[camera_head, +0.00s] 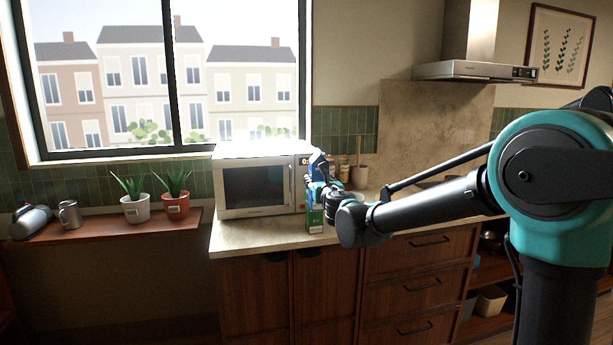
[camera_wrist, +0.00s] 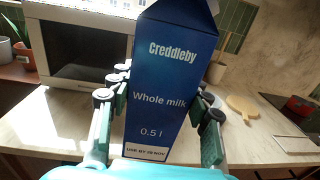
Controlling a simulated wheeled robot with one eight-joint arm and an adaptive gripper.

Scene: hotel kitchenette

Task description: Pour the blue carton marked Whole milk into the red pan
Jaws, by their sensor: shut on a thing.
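The blue carton (camera_wrist: 165,75) marked Whole milk fills the middle of the wrist view, its printed front facing the camera and its top cut off by the picture edge. My gripper (camera_wrist: 160,92) is shut on it, with a finger along each side. In the head view the upper part of the blue carton (camera_head: 318,163) shows above my gripper (camera_head: 324,190), in front of the microwave's right side; its lower part is hidden. The red pan (camera_wrist: 298,104) shows at the right of the wrist view, on the dark hob. In the head view my arm hides the pan.
A green carton (camera_head: 315,218) stands at the counter's front edge, below my gripper. The microwave (camera_head: 230,190) is to the left. Jars (camera_head: 344,168) and a utensil pot (camera_head: 360,176) stand behind. A round wooden board (camera_wrist: 243,106) lies between carton and hob.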

